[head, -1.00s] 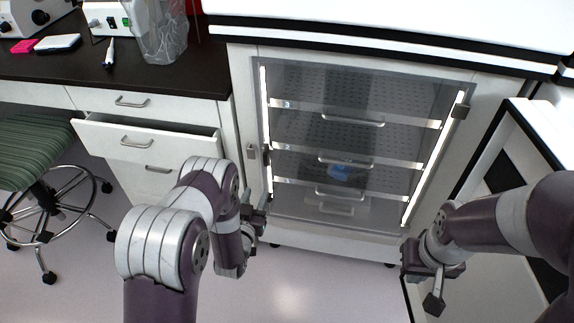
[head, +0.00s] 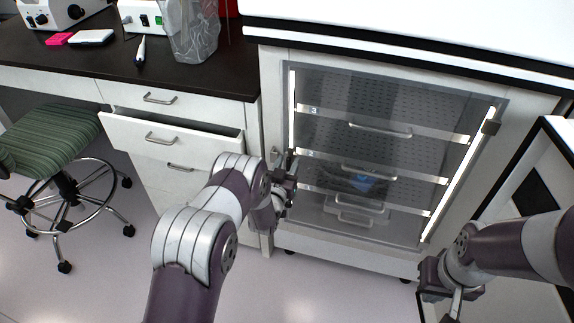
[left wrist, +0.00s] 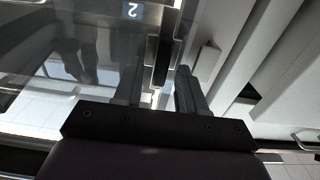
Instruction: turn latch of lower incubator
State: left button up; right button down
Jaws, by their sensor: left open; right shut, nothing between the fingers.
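The lower incubator (head: 375,232) has a see-through door with a grey frame, and the door is closed. In the left wrist view a dark upright latch piece (left wrist: 162,62) at the door's edge shows between the fingers of my left gripper (left wrist: 158,72). The fingers are open; I cannot tell whether they touch it. In the head view my left gripper (head: 288,172) is at the door's left edge and hides most of the latch. A pale block (left wrist: 207,60) sits on the white frame beside the right finger. My right gripper (head: 455,302) is shut and empty, low at the right.
A drawer (head: 170,134) stands partly open left of the incubator. A green stool (head: 50,145) is at the far left. A dark counter (head: 110,72) holds devices and a clear bag. A white, black-edged unit (head: 545,160) stands at the right.

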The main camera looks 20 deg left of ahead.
pick_arm(q)
grip_shut()
jog(key=shift+m, duration=0.3)
jog(key=m, duration=0.1)
jog(key=m+b, duration=0.1)
jog(key=m, duration=0.1)
jog(key=shift+d+f+m+b, duration=0.1)
jog(key=shift+d+m+b, duration=0.2)
jog(key=shift+m, duration=0.1)
jog(key=m, duration=0.2)
jog(key=m+b, duration=0.1)
jog(key=m, duration=0.1)
jog(key=shift+d+f, duration=0.2)
jog(key=shift+d+f+m+b, duration=0.15)
jog(key=shift+m+b, duration=0.65)
jog(key=shift+m, duration=1.6)
jog(key=shift+d+f+m+b, duration=0.2)
jog(key=shift+m+b, duration=0.6)
jog(key=shift+m, duration=1.6)
jog(key=shift+a, duration=0.15)
